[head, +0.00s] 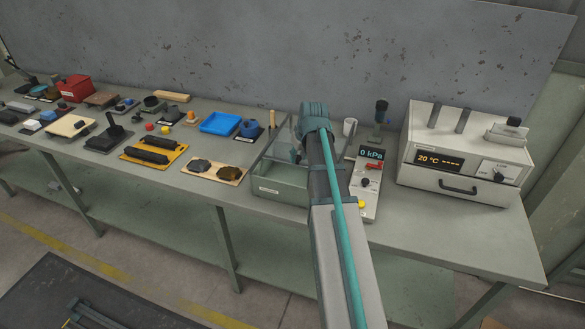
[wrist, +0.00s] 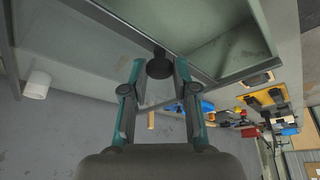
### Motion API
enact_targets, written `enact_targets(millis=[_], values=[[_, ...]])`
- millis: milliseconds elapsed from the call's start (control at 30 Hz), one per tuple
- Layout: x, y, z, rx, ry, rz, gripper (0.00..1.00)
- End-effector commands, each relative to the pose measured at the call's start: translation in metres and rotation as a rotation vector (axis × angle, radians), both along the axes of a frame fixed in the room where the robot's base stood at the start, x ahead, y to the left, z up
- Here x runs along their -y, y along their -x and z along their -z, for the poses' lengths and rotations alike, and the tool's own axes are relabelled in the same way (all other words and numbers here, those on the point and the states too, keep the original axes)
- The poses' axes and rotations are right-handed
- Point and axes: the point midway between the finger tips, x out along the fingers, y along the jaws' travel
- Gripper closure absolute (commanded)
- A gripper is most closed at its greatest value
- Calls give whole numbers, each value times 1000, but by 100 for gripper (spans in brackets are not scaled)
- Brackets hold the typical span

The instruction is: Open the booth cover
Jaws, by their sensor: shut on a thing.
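The booth (head: 281,186) is a low grey-green box with a clear, thin-framed upper part, on the bench in front of my arm. A dark round knob (wrist: 159,66) sits at the frame's edge. My gripper (wrist: 158,70) has its two teal fingers on either side of the knob and is shut on it. In the head view my arm hides the booth's right part and most of the gripper.
A pressure panel reading 0 kPa (head: 367,183) stands close right of my arm, with a white oven-like unit (head: 456,187) beyond. A white cup (wrist: 37,85) is near the booth. A blue tray (head: 220,123) and several small items lie left. A grey wall board (head: 250,50) stands behind.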

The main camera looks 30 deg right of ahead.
Motion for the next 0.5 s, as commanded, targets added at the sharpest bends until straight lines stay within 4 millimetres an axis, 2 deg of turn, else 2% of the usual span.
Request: enact_targets(millis=[33,200,500], values=[[14,-16,0,1,-1,2,100],[44,-42,0,1,0,2,100],[69,-63,0,2,0,1,100]])
